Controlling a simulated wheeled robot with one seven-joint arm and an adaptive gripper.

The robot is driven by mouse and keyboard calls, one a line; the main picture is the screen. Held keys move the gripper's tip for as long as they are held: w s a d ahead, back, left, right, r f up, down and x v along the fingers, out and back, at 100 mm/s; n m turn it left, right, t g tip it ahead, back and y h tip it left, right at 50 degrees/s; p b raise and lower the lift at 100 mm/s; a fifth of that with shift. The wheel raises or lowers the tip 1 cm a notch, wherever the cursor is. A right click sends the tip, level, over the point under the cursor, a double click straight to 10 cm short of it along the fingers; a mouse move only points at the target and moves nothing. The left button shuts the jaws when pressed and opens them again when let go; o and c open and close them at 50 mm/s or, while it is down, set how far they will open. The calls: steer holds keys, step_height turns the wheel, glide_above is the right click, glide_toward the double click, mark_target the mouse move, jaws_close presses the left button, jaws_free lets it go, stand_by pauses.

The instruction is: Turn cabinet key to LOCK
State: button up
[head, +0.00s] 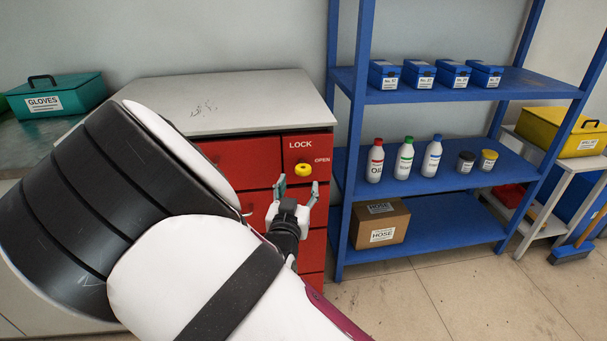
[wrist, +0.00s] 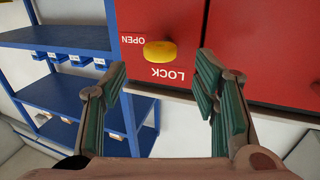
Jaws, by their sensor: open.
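The yellow cabinet key (head: 303,170) sits on the upper right red drawer front (head: 322,145) of the cabinet. LOCK is printed above it and OPEN to its right. In the wrist view the key (wrist: 160,51) appears upside down, with OPEN at its left and LOCK below it. Its long side lies roughly sideways, nearer to the OPEN side than to LOCK. My gripper (head: 297,190) is open and empty, just below and in front of the key. In the wrist view its two green-padded fingers (wrist: 161,66) stand either side of the key, apart from it.
A blue shelf (head: 420,163) with bottles, cans and small boxes stands close to the cabinet's right side. The cabinet's grey top (head: 240,95) is clear. A teal gloves box (head: 55,97) lies at the left. Free floor (head: 440,290) lies in front of the shelf.

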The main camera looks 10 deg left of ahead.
mark_target(302, 175)
steer(key=w+b, duration=0.1)
steer(key=w, duration=0.6)
steer(key=shift+d, duration=0.1)
steer(key=c, duration=1.2)
